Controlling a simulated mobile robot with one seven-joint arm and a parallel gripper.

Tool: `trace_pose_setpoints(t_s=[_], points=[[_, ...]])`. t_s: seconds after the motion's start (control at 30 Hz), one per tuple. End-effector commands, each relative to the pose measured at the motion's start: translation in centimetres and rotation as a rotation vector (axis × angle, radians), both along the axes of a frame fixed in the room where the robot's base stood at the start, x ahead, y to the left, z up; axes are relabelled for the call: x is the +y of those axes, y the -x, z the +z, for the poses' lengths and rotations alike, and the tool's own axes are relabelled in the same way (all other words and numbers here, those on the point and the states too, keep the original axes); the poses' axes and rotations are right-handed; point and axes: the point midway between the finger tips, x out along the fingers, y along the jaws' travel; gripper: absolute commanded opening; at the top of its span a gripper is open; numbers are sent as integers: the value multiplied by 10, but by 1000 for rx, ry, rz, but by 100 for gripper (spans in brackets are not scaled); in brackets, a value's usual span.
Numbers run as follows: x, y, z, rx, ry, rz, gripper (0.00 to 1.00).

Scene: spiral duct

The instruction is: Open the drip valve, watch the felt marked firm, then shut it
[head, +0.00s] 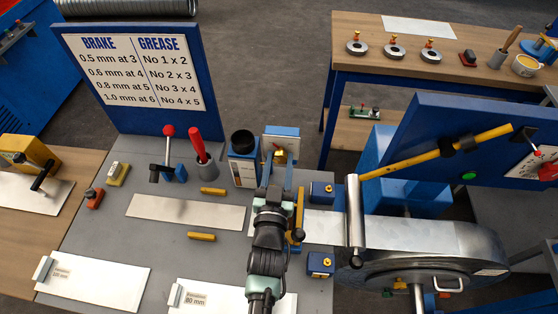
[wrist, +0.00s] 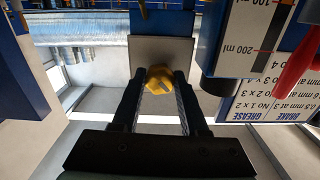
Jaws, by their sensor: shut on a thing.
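My gripper (wrist: 161,82) is shut on a yellow faceted valve knob (wrist: 160,79), with one dark finger on each side of it. The knob sits in front of a grey plate (wrist: 150,48) below a blue part in the wrist view. In the head view the yellow knob (head: 281,157) shows in front of the upright blue-and-grey valve block (head: 282,134), partly hidden by my wrist and gripper (head: 279,170). I cannot tell from the frames how far the valve is turned. I cannot pick out a felt marked firm.
A graduated blue-and-white container (head: 243,168) with a black top stands left of the valve. A red-handled tool (head: 198,145) is further left. A long yellow-handled bar (head: 440,150) and a metal roller (head: 355,220) stand at right. Metal sheets (head: 187,212) lie on the grey bench.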

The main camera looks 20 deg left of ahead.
Motion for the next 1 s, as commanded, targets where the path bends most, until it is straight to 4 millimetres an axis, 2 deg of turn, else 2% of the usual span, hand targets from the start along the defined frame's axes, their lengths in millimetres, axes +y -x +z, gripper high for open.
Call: trace_pose_setpoints(t_s=[0.67,0.7,0.87,1.0], points=[[0,0,0,-20,67,0,0],[0,0,0,-20,67,0,45],[0,0,0,-20,65,0,74],[0,0,0,-19,64,0,74]])
